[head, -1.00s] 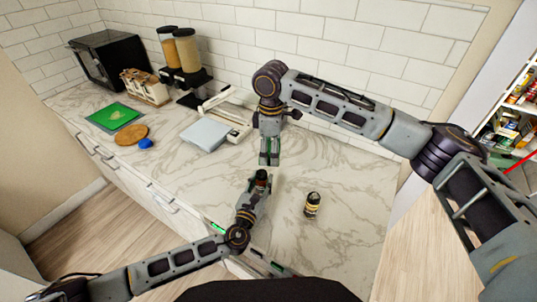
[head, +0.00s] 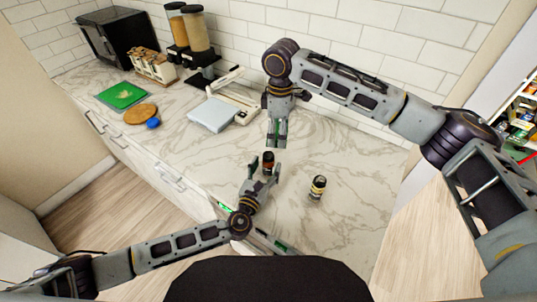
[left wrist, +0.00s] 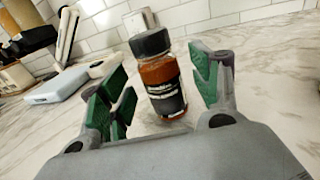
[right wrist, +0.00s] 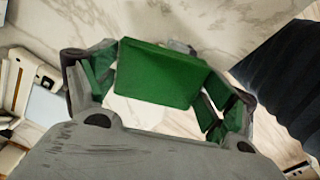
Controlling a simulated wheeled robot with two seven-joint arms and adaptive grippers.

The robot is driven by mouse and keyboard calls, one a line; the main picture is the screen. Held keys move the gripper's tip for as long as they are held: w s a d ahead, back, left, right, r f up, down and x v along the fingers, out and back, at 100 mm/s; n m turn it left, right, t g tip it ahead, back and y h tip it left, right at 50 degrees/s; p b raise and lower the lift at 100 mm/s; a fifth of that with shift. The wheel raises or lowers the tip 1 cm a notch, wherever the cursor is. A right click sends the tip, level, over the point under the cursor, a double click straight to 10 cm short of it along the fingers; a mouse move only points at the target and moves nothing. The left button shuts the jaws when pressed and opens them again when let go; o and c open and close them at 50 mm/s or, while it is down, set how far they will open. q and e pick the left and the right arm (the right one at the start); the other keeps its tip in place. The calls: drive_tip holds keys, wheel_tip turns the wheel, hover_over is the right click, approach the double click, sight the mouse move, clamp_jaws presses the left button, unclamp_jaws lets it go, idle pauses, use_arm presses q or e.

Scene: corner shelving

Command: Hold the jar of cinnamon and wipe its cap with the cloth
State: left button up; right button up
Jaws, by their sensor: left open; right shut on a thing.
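The jar of cinnamon (head: 268,158), reddish-brown with a black cap, stands on the counter. In the left wrist view the jar (left wrist: 162,86) is between the spread green-padded fingers of my left gripper (left wrist: 160,90), which is open, with gaps at both sides. In the head view my left gripper (head: 262,170) reaches it from the near side. My right gripper (head: 277,138) points down just beyond the jar. In the right wrist view my right gripper (right wrist: 158,95) is shut on a flat green piece (right wrist: 160,75), apparently the cloth. The cloth is not distinct in the head view.
Another black-capped jar (head: 317,188) stands to the right on the marble counter (head: 350,215). A white scale-like device (head: 212,114), a green board (head: 122,96), a round wooden board (head: 141,113) and a blue object (head: 153,124) lie to the left. Tiled wall stands behind.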

use_arm(q)
drive_tip(key=v, duration=0.9)
drive_tip(key=shift+s+a+r, duration=0.1)
drive_tip(key=shift+s+a, duration=0.05)
drive_tip(key=shift+s, duration=0.2)
idle(0.4)
